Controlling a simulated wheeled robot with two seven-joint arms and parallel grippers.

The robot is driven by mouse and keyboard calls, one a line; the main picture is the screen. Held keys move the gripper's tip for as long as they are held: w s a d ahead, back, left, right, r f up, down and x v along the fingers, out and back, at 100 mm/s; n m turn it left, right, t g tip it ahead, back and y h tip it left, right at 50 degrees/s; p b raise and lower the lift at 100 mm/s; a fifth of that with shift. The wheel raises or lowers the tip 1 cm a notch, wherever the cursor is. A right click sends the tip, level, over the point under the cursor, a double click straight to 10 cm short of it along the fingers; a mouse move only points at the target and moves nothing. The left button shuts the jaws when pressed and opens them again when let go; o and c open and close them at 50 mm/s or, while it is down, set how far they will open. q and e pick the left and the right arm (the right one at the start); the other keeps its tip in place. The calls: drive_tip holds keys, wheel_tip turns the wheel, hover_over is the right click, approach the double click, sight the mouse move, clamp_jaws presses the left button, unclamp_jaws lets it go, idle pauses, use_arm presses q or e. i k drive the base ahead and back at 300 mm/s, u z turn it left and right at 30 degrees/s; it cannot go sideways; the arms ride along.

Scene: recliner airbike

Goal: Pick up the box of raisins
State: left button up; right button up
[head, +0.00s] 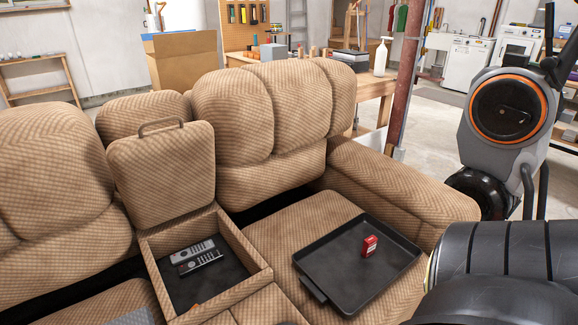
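A small red box (369,246), which looks like the box of raisins, stands upright on a black tray (325,283). It sits toward the right part of the tray, with free tray surface around it. The tray lies on the seat of the tan recliner sofa (290,232), between the centre console and the right armrest. Neither of my grippers shows in the head view.
The open console (222,290) left of the tray holds two remotes (200,257). Its lid (160,175) stands raised. The right armrest (400,188) rises beside the tray. A grey machine with an orange ring (508,112) stands at the right.

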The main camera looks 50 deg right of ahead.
sight(370, 246)
drive_tip(key=k, duration=0.5)
drive_tip(key=z, duration=2.4)
drive_tip(key=i, duration=0.2)
drive_tip(key=z, duration=1.05)
drive_tip(key=i, duration=1.9)
drive_tip(key=u, duration=3.05)
